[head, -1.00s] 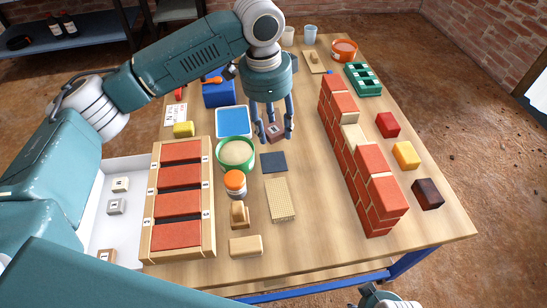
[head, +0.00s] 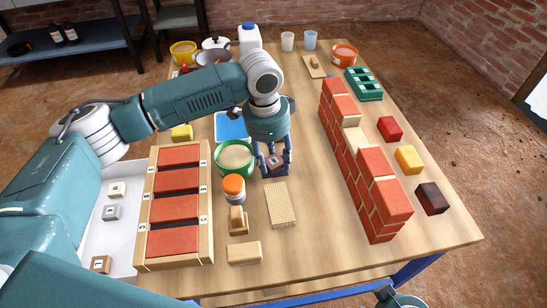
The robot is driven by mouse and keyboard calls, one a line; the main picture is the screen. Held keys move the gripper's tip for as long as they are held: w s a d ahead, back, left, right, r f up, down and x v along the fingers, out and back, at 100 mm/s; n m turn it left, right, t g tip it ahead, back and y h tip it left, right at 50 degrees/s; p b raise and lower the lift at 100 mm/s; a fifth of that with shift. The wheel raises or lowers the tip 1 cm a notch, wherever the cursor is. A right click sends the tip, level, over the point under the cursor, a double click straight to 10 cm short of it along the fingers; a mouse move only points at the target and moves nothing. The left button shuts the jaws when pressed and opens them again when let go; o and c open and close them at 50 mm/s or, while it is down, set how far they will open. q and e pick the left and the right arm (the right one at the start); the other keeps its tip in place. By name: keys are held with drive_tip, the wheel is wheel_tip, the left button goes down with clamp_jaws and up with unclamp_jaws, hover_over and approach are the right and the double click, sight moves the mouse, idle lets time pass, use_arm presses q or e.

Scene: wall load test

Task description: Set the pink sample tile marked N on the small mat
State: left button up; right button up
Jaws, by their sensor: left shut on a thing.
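My left gripper (head: 273,168) is shut on a small pinkish-brown tile (head: 276,160), held between its fingers low over the table. The letter on the tile is too small to read. I cannot tell whether the tile touches the mat. Part of my right arm's end (head: 395,298) shows at the bottom edge; its fingers are not clear.
A green bowl (head: 235,160) and an orange-lidded jar (head: 233,188) stand close left of the gripper. A tan perforated block (head: 280,204) lies in front. A red brick wall (head: 365,170) stands to the right. A white tray (head: 120,235) with several tiles is at left.

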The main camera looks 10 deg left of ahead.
sight(270, 163)
use_arm(q)
drive_tip(key=o, duration=1.5)
drive_tip(key=shift+f, duration=0.1)
drive_tip(key=shift+c, duration=0.2)
use_arm(e)
drive_tip(key=shift+f, duration=0.35)
use_arm(q)
wheel_tip(270, 163, up, 12)
drive_tip(key=s+p, duration=0.1)
drive_tip(key=p, duration=0.1)
drive_tip(key=shift+a+p, duration=0.35)
drive_tip(key=shift+a, duration=0.1)
use_arm(e)
wheel_tip(270, 163, down, 9)
drive_tip(key=shift+g, duration=0.3)
drive_tip(key=shift+a, duration=0.1)
